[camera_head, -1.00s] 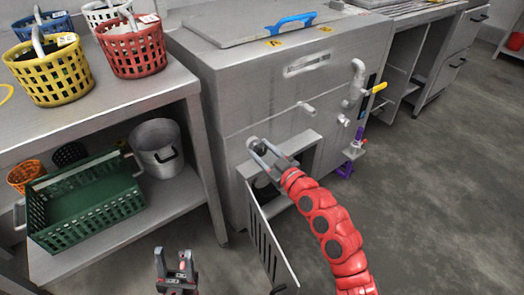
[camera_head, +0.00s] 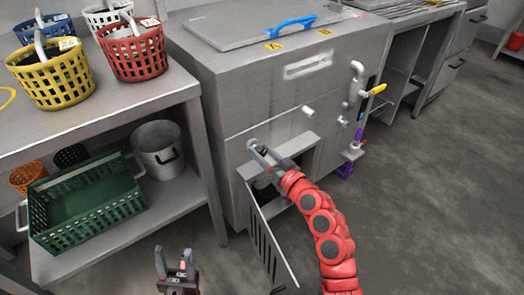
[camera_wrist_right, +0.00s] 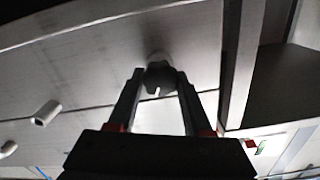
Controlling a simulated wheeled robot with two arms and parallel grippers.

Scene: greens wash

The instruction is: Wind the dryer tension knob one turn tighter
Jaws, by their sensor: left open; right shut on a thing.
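In the head view the knob (camera_head: 252,144) is small and partly covered by the fingers. My right gripper (camera_wrist_right: 160,84) is shut on the knob; its fingers also show in the head view (camera_head: 262,156), above an open hatch. A pale notch shows on the knob's lower edge. My left gripper (camera_head: 174,262) is open and empty, low in the head view, away from the machine.
A slotted door (camera_head: 266,240) hangs open below my right gripper. A shelf with baskets, a green crate (camera_head: 90,205) and a pot (camera_head: 157,151) stands left. Floor at right is clear.

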